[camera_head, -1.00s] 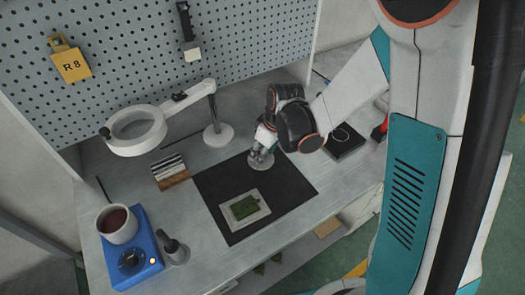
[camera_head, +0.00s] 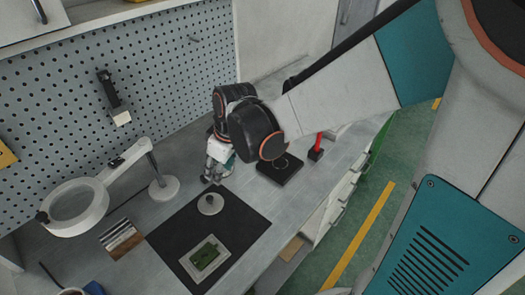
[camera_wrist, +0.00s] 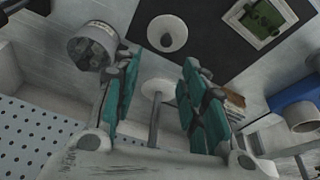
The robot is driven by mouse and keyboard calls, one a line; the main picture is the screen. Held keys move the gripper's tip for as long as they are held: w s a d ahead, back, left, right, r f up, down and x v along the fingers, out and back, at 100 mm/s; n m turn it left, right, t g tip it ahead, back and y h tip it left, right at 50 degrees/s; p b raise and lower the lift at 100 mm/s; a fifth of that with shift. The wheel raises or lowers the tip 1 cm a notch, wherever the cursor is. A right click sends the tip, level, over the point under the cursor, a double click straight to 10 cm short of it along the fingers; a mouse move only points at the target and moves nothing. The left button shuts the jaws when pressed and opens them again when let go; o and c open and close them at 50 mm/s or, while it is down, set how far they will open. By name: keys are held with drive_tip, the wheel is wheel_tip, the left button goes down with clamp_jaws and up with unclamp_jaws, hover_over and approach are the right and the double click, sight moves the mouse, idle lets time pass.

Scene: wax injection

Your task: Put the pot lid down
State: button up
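The pot lid (camera_head: 210,204), a pale round disc with a knob, lies knob up on the black mat (camera_head: 240,218), near the mat's back corner. It also shows in the wrist view (camera_wrist: 167,33), beyond my fingertips. My gripper (camera_head: 214,172) is behind the lid, apart from it. In the wrist view my gripper (camera_wrist: 160,90) has its two teal fingers spread, with nothing held between them. The pot (camera_wrist: 303,117) shows at the right edge of the wrist view, beside the blue heater (camera_wrist: 290,95). In the head view the pot is mostly cut off.
A framed green piece (camera_head: 205,255) lies on the mat. The magnifier lamp (camera_head: 73,206) and its round base (camera_head: 164,188) stand left of my gripper. A black plate (camera_head: 281,168) and a red-handled tool (camera_head: 317,148) lie to the right. The pegboard (camera_head: 150,70) rises behind.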

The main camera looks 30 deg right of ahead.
drive_tip(key=s+d+r+m+t+h, duration=0.1)
drive_tip(key=s+d+r+m+t, duration=0.1)
drive_tip(key=s+r, duration=0.3)
drive_tip(key=s+d+r+m+t, duration=0.2)
drive_tip(key=s+d+r+m, duration=0.3)
drive_tip(key=s, duration=0.4)
drive_tip(key=shift+s+r+m+h, duration=0.2)
drive_tip(key=shift+m+h, duration=0.1)
drive_tip(key=shift+h, duration=0.1)
drive_tip(key=shift+c, duration=0.7)
drive_tip(key=shift+a, duration=0.2)
